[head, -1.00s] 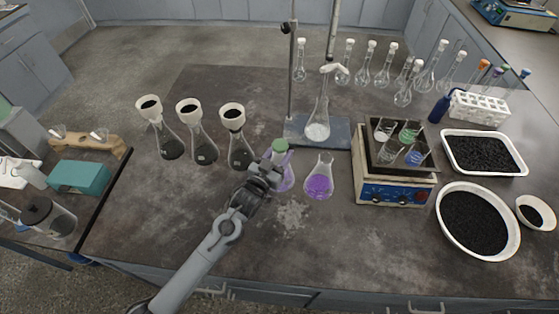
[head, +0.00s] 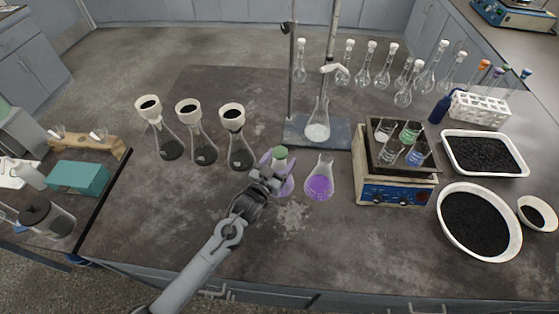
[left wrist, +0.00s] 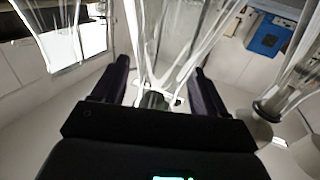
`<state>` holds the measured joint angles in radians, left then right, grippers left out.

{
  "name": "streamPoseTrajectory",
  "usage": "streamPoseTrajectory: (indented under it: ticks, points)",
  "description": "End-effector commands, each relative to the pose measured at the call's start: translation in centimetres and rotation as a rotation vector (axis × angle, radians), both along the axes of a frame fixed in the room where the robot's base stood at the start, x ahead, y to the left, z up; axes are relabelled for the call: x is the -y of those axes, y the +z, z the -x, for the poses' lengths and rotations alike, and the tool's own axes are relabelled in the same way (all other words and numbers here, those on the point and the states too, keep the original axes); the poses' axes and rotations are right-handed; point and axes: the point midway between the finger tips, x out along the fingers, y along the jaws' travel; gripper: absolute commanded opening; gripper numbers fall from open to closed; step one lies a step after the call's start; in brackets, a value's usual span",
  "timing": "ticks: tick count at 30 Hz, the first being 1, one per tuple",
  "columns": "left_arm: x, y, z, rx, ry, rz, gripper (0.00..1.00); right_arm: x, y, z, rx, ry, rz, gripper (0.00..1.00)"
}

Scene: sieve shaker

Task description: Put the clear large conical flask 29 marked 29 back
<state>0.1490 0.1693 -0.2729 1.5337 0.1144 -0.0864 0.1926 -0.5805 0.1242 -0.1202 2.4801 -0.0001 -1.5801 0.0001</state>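A conical flask with a green top (head: 280,152) and a pale purple tint is at my left gripper (head: 268,178), which hides part of it. No number is readable on it. In the left wrist view, clear glass (left wrist: 165,45) narrows toward a dark stopper-like piece between the two fingers of my left gripper (left wrist: 160,75). The fingers stand apart, with the glass between them, and seem closed on it. Whether its base touches the table cannot be told. My right gripper is not in view.
A flask of purple liquid (head: 320,182) stands close on the right. Several flasks with black-filled funnels (head: 204,150) stand to the left. The front table is clear.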

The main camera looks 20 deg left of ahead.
Motion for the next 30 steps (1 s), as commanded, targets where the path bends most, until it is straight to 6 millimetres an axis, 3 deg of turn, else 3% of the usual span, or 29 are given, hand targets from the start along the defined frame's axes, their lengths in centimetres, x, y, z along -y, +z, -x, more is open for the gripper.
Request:
streamPoseTrajectory:
  ticks: [8,24,30]
  points:
    - [-0.1,0.2,0.5,-0.002,0.000,0.000,0.73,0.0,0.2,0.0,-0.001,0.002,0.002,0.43]
    - [-1.3,0.3,9.3,-0.001,0.000,-0.001,0.73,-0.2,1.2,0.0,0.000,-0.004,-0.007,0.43]
    - [-1.5,0.3,11.3,-0.001,0.000,0.000,0.73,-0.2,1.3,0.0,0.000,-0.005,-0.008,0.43]
